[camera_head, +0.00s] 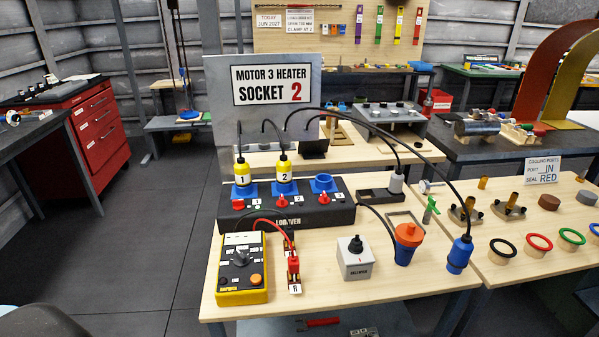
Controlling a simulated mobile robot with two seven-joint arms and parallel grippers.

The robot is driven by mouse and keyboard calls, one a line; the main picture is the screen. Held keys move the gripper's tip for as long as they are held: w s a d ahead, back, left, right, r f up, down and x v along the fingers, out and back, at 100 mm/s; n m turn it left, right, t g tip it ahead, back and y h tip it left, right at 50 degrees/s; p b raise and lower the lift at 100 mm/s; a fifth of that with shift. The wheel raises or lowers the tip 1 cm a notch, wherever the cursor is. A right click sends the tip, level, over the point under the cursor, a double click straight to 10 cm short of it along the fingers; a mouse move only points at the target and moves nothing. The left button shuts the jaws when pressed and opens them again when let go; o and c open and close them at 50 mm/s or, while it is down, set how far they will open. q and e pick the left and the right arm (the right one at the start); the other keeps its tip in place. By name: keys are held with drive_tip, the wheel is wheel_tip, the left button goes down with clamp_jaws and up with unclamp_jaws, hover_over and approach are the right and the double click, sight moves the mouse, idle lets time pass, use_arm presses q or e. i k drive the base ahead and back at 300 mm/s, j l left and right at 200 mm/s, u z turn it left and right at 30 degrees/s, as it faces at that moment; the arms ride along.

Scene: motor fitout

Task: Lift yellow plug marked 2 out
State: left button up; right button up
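The yellow plug marked 2 (284,172) stands upright in the middle blue socket (288,188) of a black socket box (275,216). A dark cable rises from its top. The yellow plug marked 1 (242,176) stands upright in the left blue socket, also with a cable. The right blue socket (323,184) has no plug in it. Red knobs sit along the box's front, one below each socket. A sign (271,86) behind reads MOTOR 3 HEATER SOCKET 2. Neither of my grippers is in view.
A grey plug (396,181) stands at right. Cables arch over the bench's right side.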

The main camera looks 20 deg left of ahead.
sight(283, 166)
drive_tip(key=i+l, duration=0.15)
drive_tip(key=l, duration=0.15)
drive_tip(key=i+l, duration=0.15)
drive_tip(key=l, duration=0.15)
drive_tip(key=i+l, duration=0.15)
drive_tip(key=l, duration=0.15)
drive_tip(key=i+l+u, duration=0.1)
drive_tip(key=u, duration=0.2)
drive_tip(key=l+u, duration=0.1)
drive_tip(key=u, duration=1.4)
